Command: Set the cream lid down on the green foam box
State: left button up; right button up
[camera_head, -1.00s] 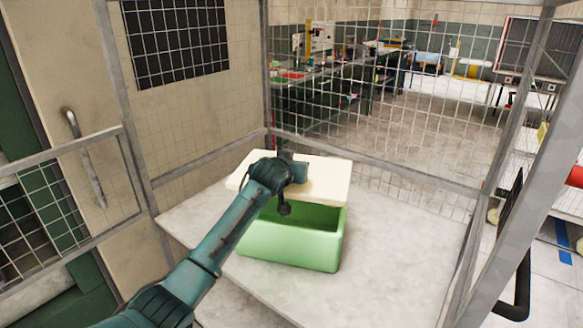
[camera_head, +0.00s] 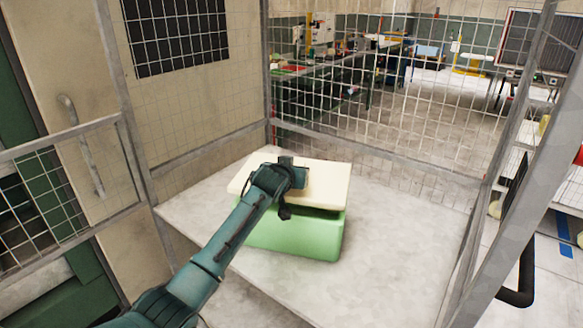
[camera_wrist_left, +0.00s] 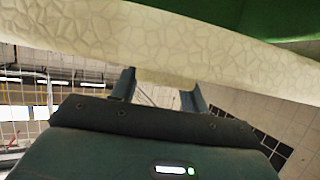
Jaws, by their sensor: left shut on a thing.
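The cream lid (camera_head: 325,181) is over the green foam box (camera_head: 292,238), which stands on the pale table. The lid sits low over the box, with a dark gap showing along the front right; I cannot tell whether it touches the rim. My left gripper (camera_head: 300,178) is shut on the lid and hides part of it. In the left wrist view the lid (camera_wrist_left: 150,45) spans the picture above the two fingers (camera_wrist_left: 160,88), with the green of the box (camera_wrist_left: 270,18) beyond it. My right gripper is not in view.
The table (camera_head: 400,235) is bare to the right of the box. Wire mesh panels (camera_head: 370,110) and metal posts (camera_head: 540,160) enclose the table at the back and right. A mesh gate (camera_head: 65,190) stands at the left.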

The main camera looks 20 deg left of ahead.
pick_arm(q)
jog(key=shift+f+b, duration=0.7)
jog(key=shift+f, duration=1.1)
jog(key=o, duration=1)
jog(key=shift+o, duration=0.2)
jog(key=shift+s, duration=0.1)
jog(key=v, duration=1.3)
